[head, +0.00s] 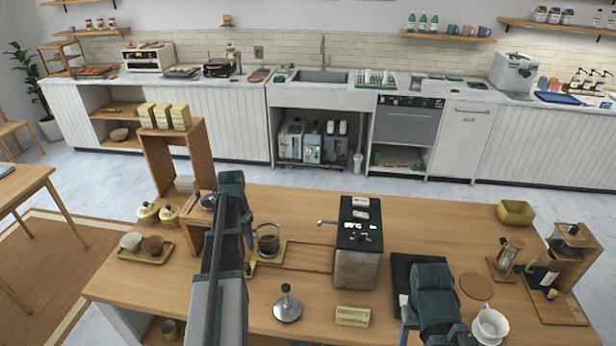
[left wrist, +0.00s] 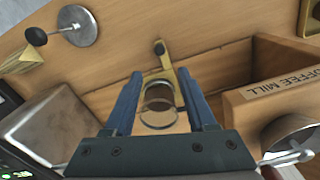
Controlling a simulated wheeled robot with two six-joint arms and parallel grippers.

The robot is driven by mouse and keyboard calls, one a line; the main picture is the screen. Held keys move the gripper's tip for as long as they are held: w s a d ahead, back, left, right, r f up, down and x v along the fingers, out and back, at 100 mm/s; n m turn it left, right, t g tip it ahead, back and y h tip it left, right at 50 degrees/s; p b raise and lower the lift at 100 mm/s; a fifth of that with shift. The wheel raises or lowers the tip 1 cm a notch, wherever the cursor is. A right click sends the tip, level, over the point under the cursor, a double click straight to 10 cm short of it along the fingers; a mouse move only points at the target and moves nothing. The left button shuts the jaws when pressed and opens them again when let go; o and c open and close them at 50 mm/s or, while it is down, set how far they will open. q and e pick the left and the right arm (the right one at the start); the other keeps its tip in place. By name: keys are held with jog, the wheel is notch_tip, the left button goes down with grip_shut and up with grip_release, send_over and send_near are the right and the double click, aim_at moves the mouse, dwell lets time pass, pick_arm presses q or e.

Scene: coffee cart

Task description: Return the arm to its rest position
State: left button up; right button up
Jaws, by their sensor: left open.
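My left arm reaches over the wooden counter (head: 210,300) from the front. My left gripper (head: 250,268) is open beside a small glass cup (head: 268,238) with dark contents, just left of the espresso machine (head: 357,265). In the left wrist view the two blue fingers of the left gripper (left wrist: 161,85) stand apart, with the glass (left wrist: 160,97) seen between them; whether they touch it I cannot tell. My right gripper (head: 406,312) is low over the counter's right part, by a black mat (head: 402,268); its fingers are mostly hidden by its arm.
A box labelled COFFEE MILL (left wrist: 275,95) is close to the left gripper. A white dripper (head: 490,325) stands by the right arm. The counter between tamper and left edge is partly clear.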

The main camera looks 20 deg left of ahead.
pick_arm(q)
jog(key=d+f+m+b, duration=0.1)
jog(key=d+f+b, duration=0.1)
jog(key=d, duration=1.2)
jog(key=s+d+f+m+b, duration=0.1)
jog(key=s+d, duration=0.2)
jog(key=d, duration=0.6)
jog(key=s+d+f+m+b, duration=0.1)
jog(key=s+d, duration=0.3)
jog(key=d, duration=0.5)
jog(key=s+d+f+m+y+b, duration=0.1)
jog(key=s+d+f+b, duration=0.2)
jog(key=d, duration=0.7)
jog(key=shift+s, duration=0.4)
